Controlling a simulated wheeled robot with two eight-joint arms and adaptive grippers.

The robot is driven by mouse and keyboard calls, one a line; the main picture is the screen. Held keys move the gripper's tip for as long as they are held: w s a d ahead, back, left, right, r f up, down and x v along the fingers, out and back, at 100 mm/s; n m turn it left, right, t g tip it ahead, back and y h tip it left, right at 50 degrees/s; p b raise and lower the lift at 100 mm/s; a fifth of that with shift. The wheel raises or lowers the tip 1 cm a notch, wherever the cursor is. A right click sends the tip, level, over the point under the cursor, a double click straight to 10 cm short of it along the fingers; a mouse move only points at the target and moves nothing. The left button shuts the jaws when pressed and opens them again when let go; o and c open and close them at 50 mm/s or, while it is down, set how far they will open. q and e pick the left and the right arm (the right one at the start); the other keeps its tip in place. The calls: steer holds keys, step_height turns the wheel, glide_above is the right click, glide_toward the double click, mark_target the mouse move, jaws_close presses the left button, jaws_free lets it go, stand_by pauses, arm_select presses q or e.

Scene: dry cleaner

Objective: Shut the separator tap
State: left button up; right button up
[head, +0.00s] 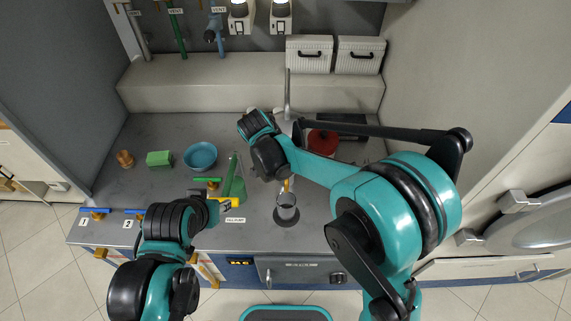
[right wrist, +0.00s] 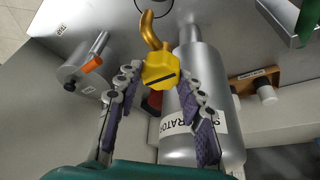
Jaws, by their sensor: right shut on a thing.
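The separator (right wrist: 190,60) is a silver cylinder with a "SEPARATOR" label, seen in the right wrist view. Its tap has a yellow knob (right wrist: 160,68) and a curved brass spout (right wrist: 150,28). My right gripper (right wrist: 158,80) has a fingertip on each side of the knob and is shut on it. In the head view my right forearm hides this gripper and most of the separator; a bit of brass (head: 286,185) shows above a small clear or metal cup (head: 287,200). My left gripper (head: 212,210) is low over the bench's front left; its fingers are not clear.
A blue bowl (head: 200,156), a green block (head: 158,158) and a brown item (head: 125,158) stand on the left bench. A red pot (head: 322,142) is behind my right forearm. In the wrist view a silver can with an orange handle (right wrist: 92,64) stands left of the tap.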

stand_by(0.4)
steer(key=o, duration=1.2)
steer(key=shift+c, duration=0.2)
steer(key=v, duration=1.2)
